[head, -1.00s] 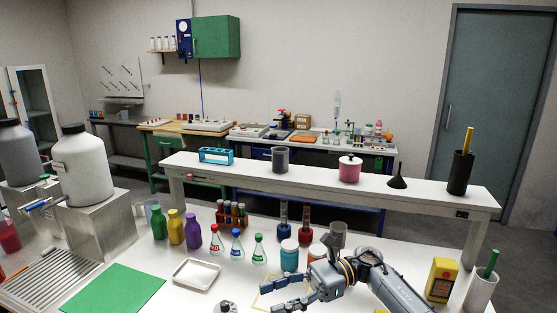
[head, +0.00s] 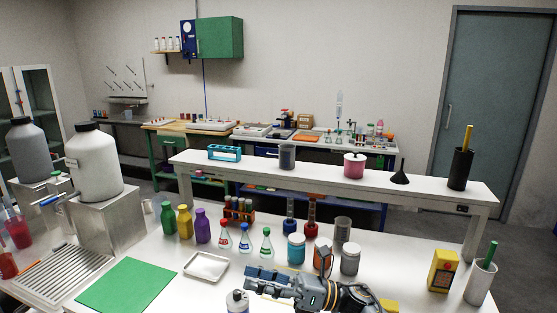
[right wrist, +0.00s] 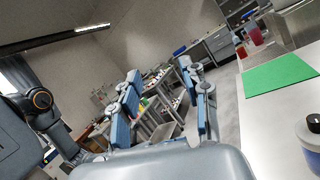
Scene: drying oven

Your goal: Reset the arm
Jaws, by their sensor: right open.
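My right gripper (head: 252,281) is low over the front of the white bench (head: 130,245) in the head view, pointing left, with nothing between its fingers. In the right wrist view its two blue-padded fingers (right wrist: 163,92) stand apart and empty. My left gripper is not in view.
A white tray (head: 206,266) and green mat (head: 128,284) lie left of the gripper. Several flasks (head: 245,243) and jars (head: 296,250) stand behind it. A yellow box (head: 442,270) and a cup (head: 480,285) stand at right.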

